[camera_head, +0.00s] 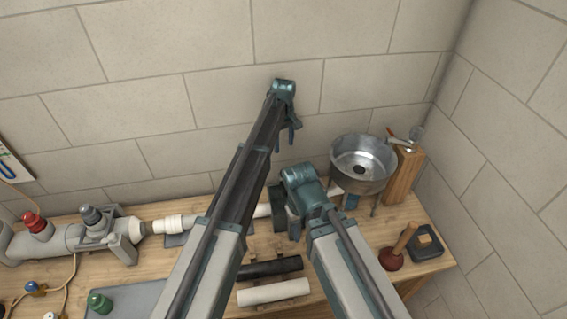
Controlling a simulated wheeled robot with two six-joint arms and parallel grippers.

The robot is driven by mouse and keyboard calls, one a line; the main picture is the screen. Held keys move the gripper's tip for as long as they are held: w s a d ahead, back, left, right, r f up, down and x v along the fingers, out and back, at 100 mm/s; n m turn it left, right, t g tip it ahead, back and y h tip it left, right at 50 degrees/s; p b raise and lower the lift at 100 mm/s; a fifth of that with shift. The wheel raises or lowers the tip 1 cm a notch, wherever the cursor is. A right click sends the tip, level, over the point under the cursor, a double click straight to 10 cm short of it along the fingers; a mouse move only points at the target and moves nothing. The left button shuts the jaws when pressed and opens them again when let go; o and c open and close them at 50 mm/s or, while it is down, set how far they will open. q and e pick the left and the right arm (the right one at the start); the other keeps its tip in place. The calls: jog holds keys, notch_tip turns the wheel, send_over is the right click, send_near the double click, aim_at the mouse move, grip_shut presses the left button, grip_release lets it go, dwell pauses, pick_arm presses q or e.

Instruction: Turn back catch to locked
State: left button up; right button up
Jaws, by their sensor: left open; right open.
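I cannot make out the back catch; my arms cover part of the white pipe line (174,223) on the wooden bench, and it may be hidden there. My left gripper (285,138) is open and empty, raised in front of the back wall above the bench. My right gripper (294,226) is lower, near the right end of the pipe line and left of the metal basin (363,164). It is open, but its fingertips are partly hidden by its own wrist. I cannot tell whether it touches the pipe.
A grey pipe assembly with a red knob (36,222) and a dark knob (92,215) lies at left. A black pipe (269,268) and a white pipe (273,292) lie in front. A plunger (392,258) and wooden block (405,173) stand at right. Walls close the back and right.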

aim_at(284, 171)
pick_arm(q)
notch_tip(284, 171, down, 14)
jog(key=b, duration=1.4)
jog(key=shift+s+r, duration=0.1)
jog(key=shift+s, duration=0.05)
jog(key=shift+c, duration=0.2)
grip_shut()
